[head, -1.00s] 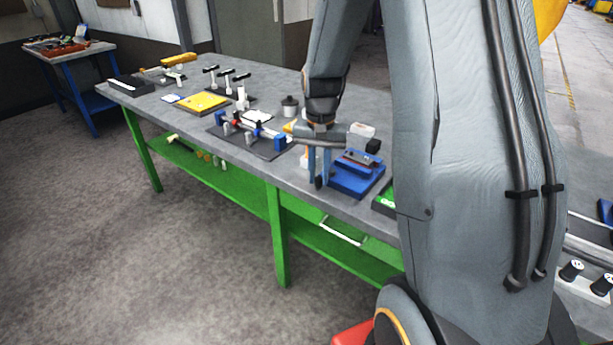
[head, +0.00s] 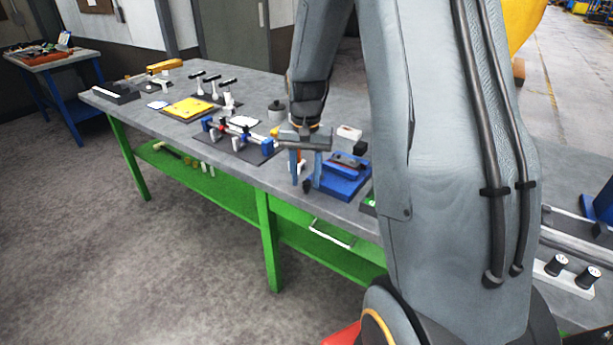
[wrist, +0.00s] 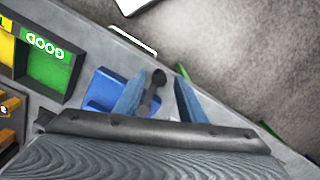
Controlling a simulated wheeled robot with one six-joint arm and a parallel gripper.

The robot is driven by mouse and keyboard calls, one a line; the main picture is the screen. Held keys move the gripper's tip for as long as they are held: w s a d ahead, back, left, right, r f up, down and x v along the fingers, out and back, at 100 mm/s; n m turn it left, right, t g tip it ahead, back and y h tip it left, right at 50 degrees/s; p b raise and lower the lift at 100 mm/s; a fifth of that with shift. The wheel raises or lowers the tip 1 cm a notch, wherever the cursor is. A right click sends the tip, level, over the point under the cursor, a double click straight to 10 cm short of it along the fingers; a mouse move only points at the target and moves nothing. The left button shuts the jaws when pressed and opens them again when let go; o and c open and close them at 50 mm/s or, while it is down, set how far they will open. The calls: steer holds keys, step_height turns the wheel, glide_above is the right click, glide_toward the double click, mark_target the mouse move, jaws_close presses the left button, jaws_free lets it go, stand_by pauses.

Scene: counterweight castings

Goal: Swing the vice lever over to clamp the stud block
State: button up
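The blue vice (head: 340,187) sits on the bench near its front edge, with a dark grey and reddish part (head: 349,160) on top; I cannot tell whether that is the stud block. My gripper (head: 305,184) points down at the vice's left side. In the wrist view, the dark lever (wrist: 152,92) with its round knob (wrist: 159,76) lies between my two blue fingers (wrist: 157,98), closer to the left finger. The fingers are apart, with a gap to the right of the lever. Part of the blue vice (wrist: 103,88) shows behind the left finger.
A green tray marked GOOD (wrist: 48,68) stands beside the vice. A blue and red fixture (head: 238,135) on a dark mat stands left of my gripper, with a grey pot (head: 277,111) behind. A white box (head: 349,132) stands behind the vice.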

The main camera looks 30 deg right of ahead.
steer(key=shift+r+b, duration=1)
steer(key=shift+r, duration=2.9)
